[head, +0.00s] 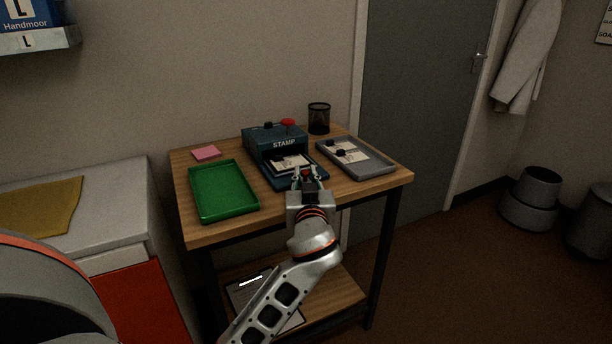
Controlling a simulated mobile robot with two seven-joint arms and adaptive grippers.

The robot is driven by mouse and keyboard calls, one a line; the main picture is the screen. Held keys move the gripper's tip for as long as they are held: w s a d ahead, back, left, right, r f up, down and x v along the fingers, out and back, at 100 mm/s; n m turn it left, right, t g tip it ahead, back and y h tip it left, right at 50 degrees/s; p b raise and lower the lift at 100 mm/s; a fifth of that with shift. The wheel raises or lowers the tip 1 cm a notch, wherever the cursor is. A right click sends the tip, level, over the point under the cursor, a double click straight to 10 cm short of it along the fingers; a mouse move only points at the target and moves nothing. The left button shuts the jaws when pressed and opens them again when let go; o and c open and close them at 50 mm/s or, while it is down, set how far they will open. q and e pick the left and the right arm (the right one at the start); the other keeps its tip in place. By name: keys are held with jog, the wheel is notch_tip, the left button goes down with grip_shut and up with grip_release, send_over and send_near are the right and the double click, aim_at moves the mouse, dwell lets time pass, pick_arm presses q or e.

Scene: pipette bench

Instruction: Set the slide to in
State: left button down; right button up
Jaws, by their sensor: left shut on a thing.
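A blue stamp machine (274,141), labelled STAMP and with a red button (288,122) on top, stands at the back of the wooden table. Its slide (271,173) sticks out toward me at the front, with a white card (289,163) carrying a dark piece on it. My left gripper (307,174) is at the slide's front right end and is shut on the slide's front part. The exact grip is hidden by the gripper's own body and too small to make out. My right gripper is not in view.
A green tray (222,215) lies left of the machine, with a pink pad (206,153) behind it. A grey tray (377,167) with cards lies to the right. A black mesh cup (319,118) stands behind it. Free tabletop (275,215) lies in front of the slide.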

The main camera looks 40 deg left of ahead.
pick_arm(q)
jog(key=a, duration=0.1)
jog(key=w+a, duration=0.1)
jog(key=a, duration=0.1)
jog(key=shift+w+a, duration=0.2)
jog(key=shift+w, duration=0.05)
jog(key=c, duration=2)
grip_release()
jog(key=shift+o, duration=0.2)
jog(key=v, duration=1.2)
